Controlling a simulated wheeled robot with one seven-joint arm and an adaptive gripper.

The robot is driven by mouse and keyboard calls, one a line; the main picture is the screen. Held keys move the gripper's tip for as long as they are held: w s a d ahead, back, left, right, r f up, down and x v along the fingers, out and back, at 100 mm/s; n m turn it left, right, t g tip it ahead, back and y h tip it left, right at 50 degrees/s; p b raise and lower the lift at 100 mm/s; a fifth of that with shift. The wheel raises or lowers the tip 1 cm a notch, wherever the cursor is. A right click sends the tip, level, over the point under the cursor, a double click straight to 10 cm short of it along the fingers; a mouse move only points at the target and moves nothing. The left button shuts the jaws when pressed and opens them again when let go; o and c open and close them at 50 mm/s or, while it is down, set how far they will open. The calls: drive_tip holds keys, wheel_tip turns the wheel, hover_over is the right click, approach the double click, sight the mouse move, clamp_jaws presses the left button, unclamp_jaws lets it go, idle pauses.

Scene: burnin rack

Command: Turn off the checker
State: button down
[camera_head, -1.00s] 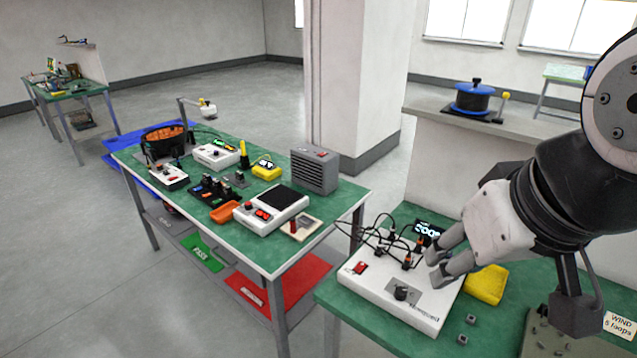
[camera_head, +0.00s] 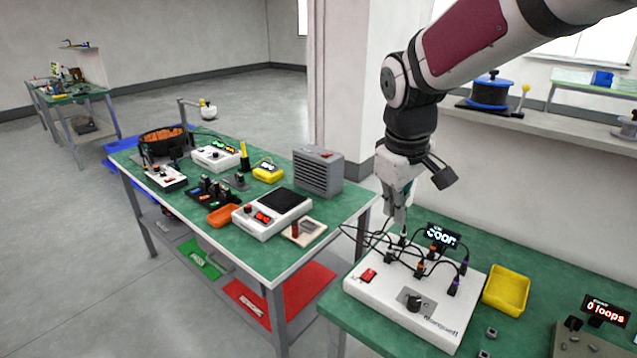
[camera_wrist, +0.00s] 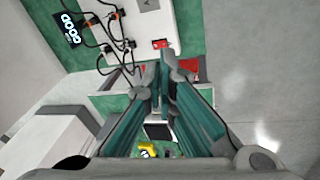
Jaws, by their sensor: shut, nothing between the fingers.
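In the wrist view the fingertips (camera_wrist: 166,76) are close to the red switch (camera_wrist: 160,43) in the picture; I cannot tell the gap.
Black cables arch over the checker near my fingers. A yellow tray (camera_head: 507,290) stands to its right, and a "0 loops" display (camera_head: 606,310) farther right. A second green bench (camera_head: 190,228) with several devices, including a grey vented box (camera_head: 318,172), stands to the left.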

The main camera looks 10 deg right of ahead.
sight(370, 273)
drive_tip(key=w+f+n+g+b, duration=0.1)
drive_tip(key=w+f+n+b, duration=0.1)
drive_tip(key=w+f, duration=0.8)
wheel_tip(370, 273, down, 2)
drive_tip(key=shift+a+f+n, duration=0.1)
drive_tip(key=shift+a+n, duration=0.3)
drive_tip(key=shift+a, duration=0.05)
drive_tip(key=f, duration=0.9)
drive_tip(key=w+d+f, duration=0.1)
drive_tip(key=f, duration=0.3)
drive_tip(key=shift+d+f, duration=0.1)
drive_tip(key=shift+f, duration=0.25)
drive_tip(key=shift+w, duration=0.1)
drive_tip(key=shift+f, duration=0.1)
